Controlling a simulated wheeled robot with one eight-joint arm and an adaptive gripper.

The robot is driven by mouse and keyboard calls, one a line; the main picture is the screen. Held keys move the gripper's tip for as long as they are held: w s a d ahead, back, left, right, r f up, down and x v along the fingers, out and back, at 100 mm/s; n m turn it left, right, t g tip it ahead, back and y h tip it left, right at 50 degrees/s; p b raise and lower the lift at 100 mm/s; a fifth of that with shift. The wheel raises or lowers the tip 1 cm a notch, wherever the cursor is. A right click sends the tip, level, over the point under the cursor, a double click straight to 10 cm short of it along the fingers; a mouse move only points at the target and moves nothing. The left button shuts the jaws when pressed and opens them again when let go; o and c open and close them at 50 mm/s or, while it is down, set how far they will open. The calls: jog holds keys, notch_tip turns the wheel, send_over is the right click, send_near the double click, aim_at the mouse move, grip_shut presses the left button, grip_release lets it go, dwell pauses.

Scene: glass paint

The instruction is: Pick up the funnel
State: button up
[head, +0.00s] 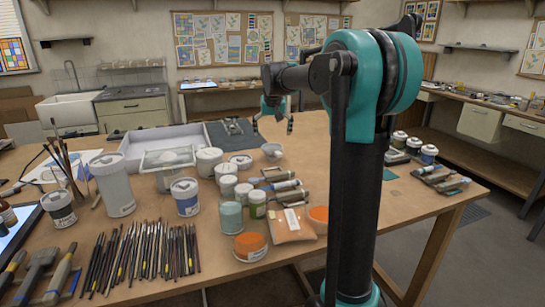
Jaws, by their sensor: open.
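A small pale, bowl-shaped piece (271,151), which looks like the funnel, sits on the far part of the wooden table (400,195). It is too small in the head view to make out a spout. My gripper (273,127) is open and empty, its fingers spread and pointing down. It shows just above the pale piece in the picture, apart from it. How far it is from the piece in depth I cannot tell.
White jars (209,161) stand left of the pale piece, and paint tubes (280,184) lie in front of it. A grey tray (150,142) is behind the jars. Many brushes (140,255) lie at front left. My arm hides part of the table's right side.

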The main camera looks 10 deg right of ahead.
send_over(272, 160)
jog(key=shift+w+d+f, duration=0.1)
jog(key=shift+w+f, duration=0.05)
jog(key=shift+f, duration=1.55)
jog(key=shift+w+f, duration=0.15)
jog(key=shift+f, duration=1.55)
jog(key=c, duration=1.3)
jog(key=shift+r, duration=0.1)
